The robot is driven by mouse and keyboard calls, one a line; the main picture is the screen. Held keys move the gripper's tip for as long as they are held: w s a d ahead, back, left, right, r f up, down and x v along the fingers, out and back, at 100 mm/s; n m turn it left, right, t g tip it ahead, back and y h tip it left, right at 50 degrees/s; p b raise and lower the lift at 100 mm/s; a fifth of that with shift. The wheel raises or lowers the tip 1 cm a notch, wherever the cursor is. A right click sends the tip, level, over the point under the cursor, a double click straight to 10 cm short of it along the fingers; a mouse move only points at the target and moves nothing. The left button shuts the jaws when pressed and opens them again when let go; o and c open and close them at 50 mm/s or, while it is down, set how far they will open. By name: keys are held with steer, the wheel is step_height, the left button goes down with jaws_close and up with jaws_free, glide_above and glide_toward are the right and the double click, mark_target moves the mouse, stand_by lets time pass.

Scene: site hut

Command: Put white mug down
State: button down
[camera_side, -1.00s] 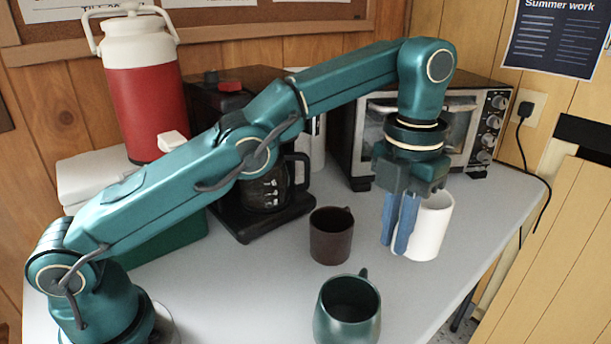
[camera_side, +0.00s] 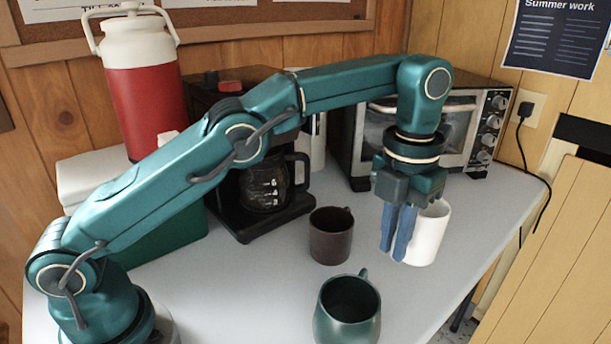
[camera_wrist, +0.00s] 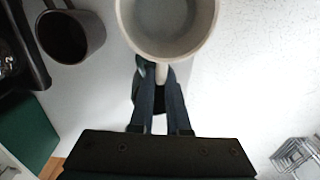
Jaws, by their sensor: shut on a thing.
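The white mug (camera_side: 430,237) is upright at the right of the table in the side view, close to the tabletop; I cannot tell for sure whether its base touches. My gripper (camera_side: 394,248) is at its left side, its blue fingers pointing down. In the wrist view my gripper (camera_wrist: 161,80) is shut on the handle of the white mug (camera_wrist: 166,50), which looks empty inside. The fingers hide part of the mug's left side in the side view.
A brown mug (camera_side: 330,236) stands left of the white mug, and a green mug (camera_side: 347,312) nearer the front. A coffee maker (camera_side: 262,215) and a toaster oven (camera_side: 462,140) stand behind. The table's right edge (camera_side: 487,265) is close; the tabletop between mugs is clear.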

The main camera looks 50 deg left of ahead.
steer(key=shift+f, duration=0.1)
steer(key=shift+f, duration=4)
steer(key=shift+f, duration=0.1)
steer(key=c, duration=1.2)
jaws_free()
steer(key=shift+o, duration=0.2)
